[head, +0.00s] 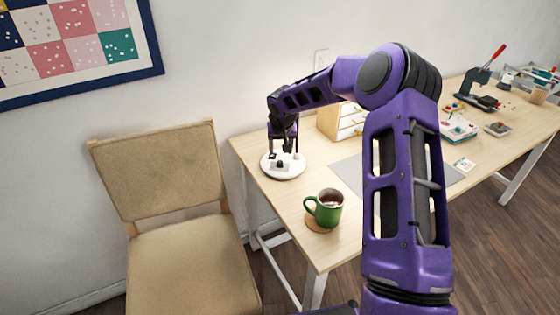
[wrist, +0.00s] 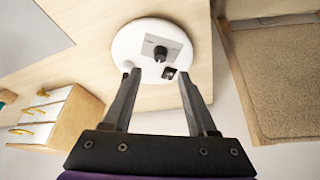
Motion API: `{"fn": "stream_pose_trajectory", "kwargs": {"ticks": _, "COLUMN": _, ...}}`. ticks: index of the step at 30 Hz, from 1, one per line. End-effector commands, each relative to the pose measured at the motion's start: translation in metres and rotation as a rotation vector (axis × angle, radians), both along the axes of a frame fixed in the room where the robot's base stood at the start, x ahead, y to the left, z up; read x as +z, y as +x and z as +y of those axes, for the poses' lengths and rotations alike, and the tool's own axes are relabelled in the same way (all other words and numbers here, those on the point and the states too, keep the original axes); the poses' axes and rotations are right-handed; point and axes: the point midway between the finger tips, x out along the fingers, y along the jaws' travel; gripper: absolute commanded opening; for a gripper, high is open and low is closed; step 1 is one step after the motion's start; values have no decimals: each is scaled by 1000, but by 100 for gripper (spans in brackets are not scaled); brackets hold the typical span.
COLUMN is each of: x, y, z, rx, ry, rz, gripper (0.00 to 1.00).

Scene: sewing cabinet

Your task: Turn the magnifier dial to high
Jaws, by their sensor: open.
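The magnifier's round white base (wrist: 126,45) lies on the table at its left end, and it also shows in the head view (head: 296,172). In the wrist view a black dial (wrist: 160,53) stands on a grey plate on the base. A small black switch (wrist: 169,73) sits beside the plate, closer to my gripper. My gripper (wrist: 159,76) is open and empty above the base. Its fingertips are spread to either side, just short of the dial in the picture. I cannot tell the dial's setting. In the head view my gripper (head: 284,150) hangs over the base.
A wooden drawer unit (head: 341,122) stands close behind the base. A green mug (head: 328,212) stands on a coaster nearer the front edge. A tan chair (head: 178,210) is left of the table. A grey mat (head: 347,172) and tools lie farther right.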

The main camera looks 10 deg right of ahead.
Motion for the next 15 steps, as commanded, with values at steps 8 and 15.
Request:
{"fn": "stream_pose_trajectory", "kwargs": {"ticks": 8, "x": -51, "y": 20, "z": -1, "rx": 1, "ry": 2, "rz": 1, "gripper": 58}}
{"fn": "stream_pose_trajectory", "kwargs": {"ticks": 15, "x": -69, "y": 28, "z": -2, "rx": 1, "ry": 2, "rz": 0, "gripper": 58}}
